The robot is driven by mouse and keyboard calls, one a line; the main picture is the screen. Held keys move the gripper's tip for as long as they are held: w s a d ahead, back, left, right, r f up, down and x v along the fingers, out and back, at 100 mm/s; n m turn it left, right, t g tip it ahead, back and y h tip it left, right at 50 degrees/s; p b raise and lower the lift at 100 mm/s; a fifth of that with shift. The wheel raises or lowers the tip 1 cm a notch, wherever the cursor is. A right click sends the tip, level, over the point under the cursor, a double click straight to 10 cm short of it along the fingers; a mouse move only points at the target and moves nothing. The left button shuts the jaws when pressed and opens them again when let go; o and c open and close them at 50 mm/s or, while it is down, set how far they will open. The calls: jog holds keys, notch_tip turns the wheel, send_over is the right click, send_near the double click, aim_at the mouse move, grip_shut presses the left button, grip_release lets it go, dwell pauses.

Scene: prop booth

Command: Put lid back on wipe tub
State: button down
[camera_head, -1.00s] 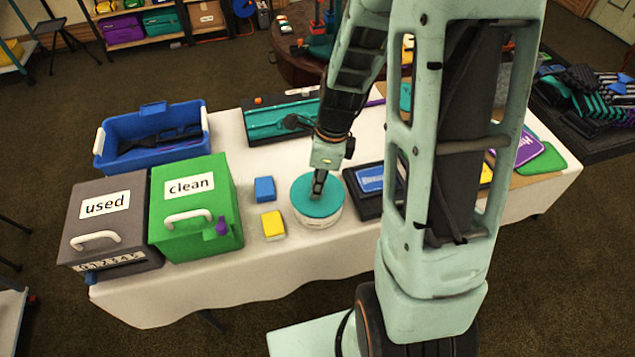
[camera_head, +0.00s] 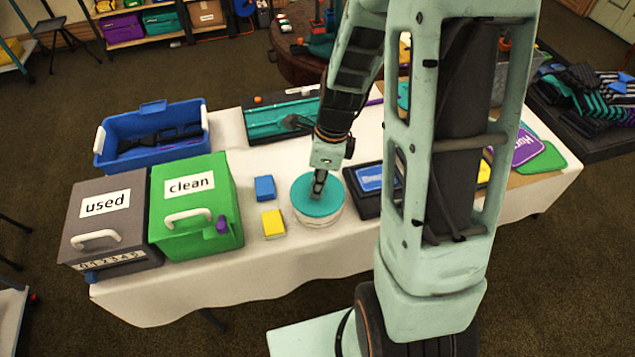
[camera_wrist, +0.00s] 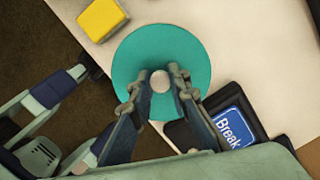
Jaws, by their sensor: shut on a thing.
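The teal round lid (camera_head: 317,191) rests on or just over the white wipe tub (camera_head: 318,218) near the table's front edge; whether it is fully seated I cannot tell. In the wrist view the lid (camera_wrist: 190,52) shows as a teal disc with a pale round knob (camera_wrist: 160,80) at its middle. My gripper (camera_head: 318,192) points down at the lid's centre, and in the wrist view its fingers (camera_wrist: 159,84) close on both sides of the knob. The tub is hidden under the lid in the wrist view.
A blue block (camera_head: 264,189) and a yellow block (camera_head: 273,223) lie just left of the tub. The green "clean" box (camera_head: 190,238) and grey "used" box (camera_head: 108,238) stand further left. A dark tray (camera_head: 357,202) with a blue card is close on the right.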

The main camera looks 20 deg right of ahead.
dwell(0.4)
jog(key=c, duration=1.7)
grip_release()
jog(key=shift+c, duration=0.2)
jog(key=o, duration=0.5)
jog(key=shift+r, duration=0.1)
jog(key=shift+r+p, duration=3.35)
jog(key=shift+r, duration=0.1)
jog(key=shift+f, duration=0.1)
